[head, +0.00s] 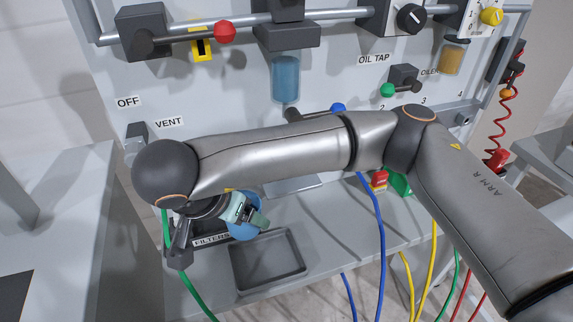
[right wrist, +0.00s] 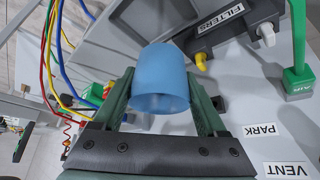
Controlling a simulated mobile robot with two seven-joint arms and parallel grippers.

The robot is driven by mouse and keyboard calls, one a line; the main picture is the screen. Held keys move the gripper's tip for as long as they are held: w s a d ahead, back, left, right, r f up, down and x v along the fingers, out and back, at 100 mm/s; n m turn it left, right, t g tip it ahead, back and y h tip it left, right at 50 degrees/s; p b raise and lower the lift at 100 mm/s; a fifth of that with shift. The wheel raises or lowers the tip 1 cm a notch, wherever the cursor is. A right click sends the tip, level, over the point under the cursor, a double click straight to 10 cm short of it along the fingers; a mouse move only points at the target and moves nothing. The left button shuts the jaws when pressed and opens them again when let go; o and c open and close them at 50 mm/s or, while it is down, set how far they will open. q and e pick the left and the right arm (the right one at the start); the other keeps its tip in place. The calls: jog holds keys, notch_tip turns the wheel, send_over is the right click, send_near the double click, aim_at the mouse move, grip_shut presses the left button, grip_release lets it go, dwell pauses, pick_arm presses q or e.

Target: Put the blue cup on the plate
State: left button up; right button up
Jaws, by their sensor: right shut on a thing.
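The blue cup (head: 243,230) is held by my right gripper (head: 247,214) above the shelf, at the left end of the dark tray. In the right wrist view the blue cup (right wrist: 161,88) sits between the two green fingers of the right gripper (right wrist: 162,78), which touch its sides. In the head view the gripper and wrist cover part of the cup. I cannot tell which thing is the plate; a pale flat piece (head: 291,184) shows behind my arm, mostly hidden. My left gripper is not in view.
The dark shallow tray (head: 267,262) on the shelf looks empty. The FILTERS block (head: 179,256) stands left of it. A blue bowl (head: 285,78) hangs on the panel behind. A blue hose (head: 380,235) and several other hoses hang to the right.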

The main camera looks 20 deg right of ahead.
jog(key=w+d, duration=0.6)
jog(key=w+d+p, duration=0.1)
jog(key=w+d, duration=0.4)
jog(key=w, duration=0.1)
jog(key=shift+w+d, duration=0.2)
jog(key=shift+d, duration=0.2)
jog(key=shift+s+a+f, duration=0.1)
jog(key=shift+a+f, duration=0.1)
jog(key=shift+f, duration=0.15)
jog(key=shift+f, duration=0.1)
jog(key=o, duration=1.3)
jog(key=shift+c, duration=0.2)
jog(key=shift+s+a+r, duration=0.1)
jog(key=shift+a+r, duration=0.05)
jog(key=shift+r, duration=0.3)
jog(key=v, duration=1.1)
jog(key=shift+p, duration=0.4)
jog(key=shift+s, duration=0.1)
